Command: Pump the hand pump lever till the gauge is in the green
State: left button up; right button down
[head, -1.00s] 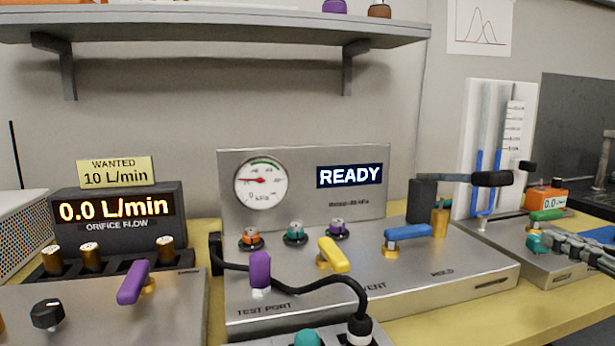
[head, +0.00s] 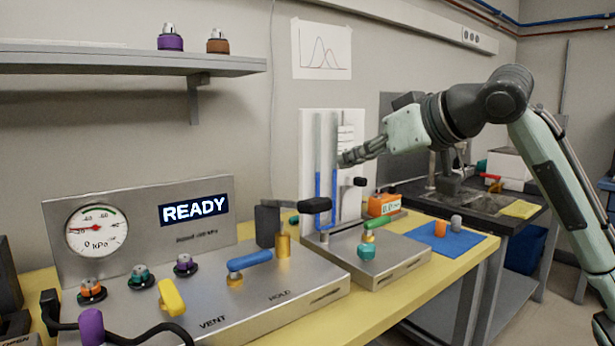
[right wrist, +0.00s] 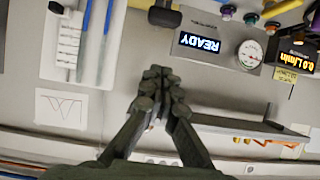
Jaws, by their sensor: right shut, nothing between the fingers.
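The pump lever is a dark arm with a black grip (head: 314,205). It lies about level beside a dark block (head: 267,226) and a brass cylinder (head: 283,246) on the steel console. The round gauge (head: 97,231) is on the console's back panel, with a green band at its top and its red needle at the left, outside that band. My right gripper (head: 350,159) is shut and empty, up and to the right of the grip, apart from it. The right wrist view is upside down; it shows the gripper (right wrist: 158,75), the grip (right wrist: 165,16) and the gauge (right wrist: 250,51). My left gripper is out of view.
A READY display (head: 193,209) is beside the gauge. A yellow lever (head: 171,298) and blue lever (head: 250,261) stand on the console. A manometer board (head: 345,170) rises behind my right gripper. A shelf (head: 120,62) hangs at upper left.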

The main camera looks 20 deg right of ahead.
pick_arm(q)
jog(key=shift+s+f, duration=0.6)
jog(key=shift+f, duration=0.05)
pick_arm(e)
jog(key=shift+s+d+r, duration=0.1)
jog(key=shift+d+r, duration=0.05)
jog(key=shift+r, duration=0.65)
jog(key=p, duration=0.1)
send_over(322, 201)
jog(key=w, duration=0.1)
jog(key=f, duration=0.4)
jog(key=shift+a+f, duration=0.2)
jog(key=shift+f, duration=0.2)
jog(key=shift+s+d+f, duration=0.1)
jog(key=shift+s+f, duration=0.1)
jog(key=shift+f, duration=0.45)
jog(key=shift+s+d+f, duration=0.1)
jog(key=shift+s+f, duration=0.05)
jog(key=shift+f, duration=0.45)
jog(key=shift+s+f, duration=0.1)
jog(key=shift+f, duration=0.35)
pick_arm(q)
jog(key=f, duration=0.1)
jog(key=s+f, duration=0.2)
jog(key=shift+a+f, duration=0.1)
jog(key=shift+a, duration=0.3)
pick_arm(e)
jog(key=shift+f, duration=0.1)
